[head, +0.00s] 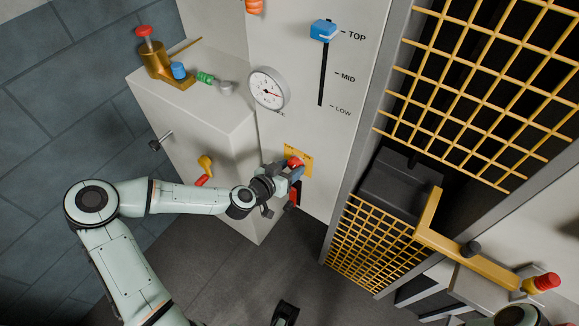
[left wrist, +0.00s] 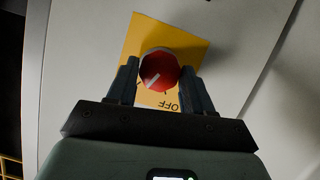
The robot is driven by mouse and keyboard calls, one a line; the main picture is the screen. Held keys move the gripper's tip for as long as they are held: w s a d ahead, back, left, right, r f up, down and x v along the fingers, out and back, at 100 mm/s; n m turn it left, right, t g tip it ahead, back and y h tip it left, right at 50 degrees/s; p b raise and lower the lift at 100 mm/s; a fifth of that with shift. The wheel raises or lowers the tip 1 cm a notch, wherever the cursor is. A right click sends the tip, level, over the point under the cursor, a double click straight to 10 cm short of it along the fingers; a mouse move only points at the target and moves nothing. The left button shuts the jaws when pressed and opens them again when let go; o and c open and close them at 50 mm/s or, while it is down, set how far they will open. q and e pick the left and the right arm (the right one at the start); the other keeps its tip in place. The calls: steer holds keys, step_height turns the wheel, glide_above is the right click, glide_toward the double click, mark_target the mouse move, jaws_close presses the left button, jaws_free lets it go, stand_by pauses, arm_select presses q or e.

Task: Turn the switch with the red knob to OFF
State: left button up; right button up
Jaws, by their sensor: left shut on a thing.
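The red knob (left wrist: 158,71) sits on a yellow plate (left wrist: 192,43) on the pale panel. It also shows in the head view (head: 296,162), partly covered by my gripper. The white pointer line on the knob runs diagonally, toward the lower left in the left wrist view. The word OFF is upside down on the plate, below the knob in that view. My left gripper (left wrist: 158,84) has a finger on each side of the knob and is shut on it. It also shows in the head view (head: 290,171).
A blue slider (head: 323,29) and a round gauge (head: 268,88) are on the panel above. A red-handled lever (head: 204,175) is to the left. A yellow grille (head: 370,240) and a yellow arm with a red tip (head: 470,258) stand to the right.

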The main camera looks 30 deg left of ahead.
arm_select(q)
steer(key=shift+a+n+h+p, duration=0.15)
steer(key=shift+n+h+p, duration=0.45)
steer(key=shift+n, duration=0.4)
steer(key=shift+a+n+h, duration=0.1)
steer(key=shift+n+h, duration=0.6)
steer(key=shift+n, duration=0.2)
steer(key=n+h, duration=0.1)
steer(key=n, duration=0.1)
steer(key=shift+a+f+n+t, duration=0.1)
steer(key=shift+f+n+t, duration=0.05)
steer(key=shift+n+t, duration=0.2)
steer(key=shift+n+t+h+b, duration=0.35)
steer(key=shift+n+h+b, duration=0.25)
steer(key=shift+n, duration=0.35)
steer(key=o, duration=1)
steer(key=shift+w, duration=0.1)
steer(key=shift+o, duration=0.2)
steer(key=shift+f, duration=0.1)
